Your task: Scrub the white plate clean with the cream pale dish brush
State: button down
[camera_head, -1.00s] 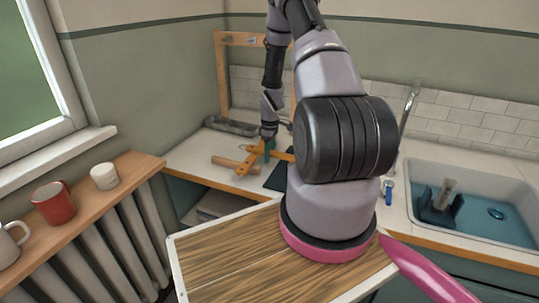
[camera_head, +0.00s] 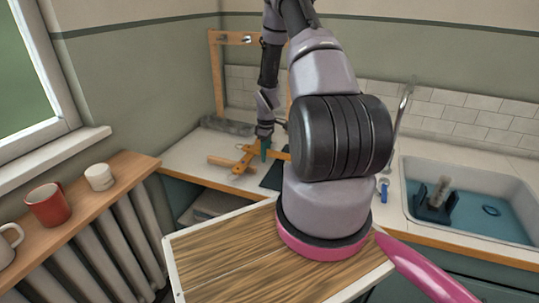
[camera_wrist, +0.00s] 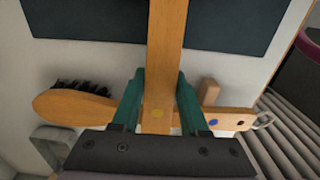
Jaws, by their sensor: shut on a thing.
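In the head view, my gripper (camera_head: 264,146) is small, over the counter at the back left. I cannot make out a white plate in either view.
A dark mat (camera_head: 272,180) lies on the counter (camera_head: 190,155) beside the brushes. The sink (camera_head: 515,205) at right holds a dark blue rack (camera_head: 436,207). A red mug (camera_head: 47,205) and white cup (camera_head: 99,177) stand on the left shelf. A wooden frame (camera_head: 216,75) stands behind.

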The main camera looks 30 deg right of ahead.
jog(key=shift+w+a+r, duration=0.1)
jog(key=shift+w+a, duration=0.05)
jog(key=shift+w+r, duration=0.1)
jog(key=shift+r, duration=3.45)
jog(key=shift+s+d+r, duration=0.15)
jog(key=shift+d+r, duration=0.25)
jog(key=shift+r, duration=0.1)
jog(key=shift+s+d+r, duration=0.15)
jog(key=shift+d+r, duration=0.2)
jog(key=shift+r, duration=0.15)
jog(key=shift+f, duration=4)
jog(key=shift+f, duration=0.4)
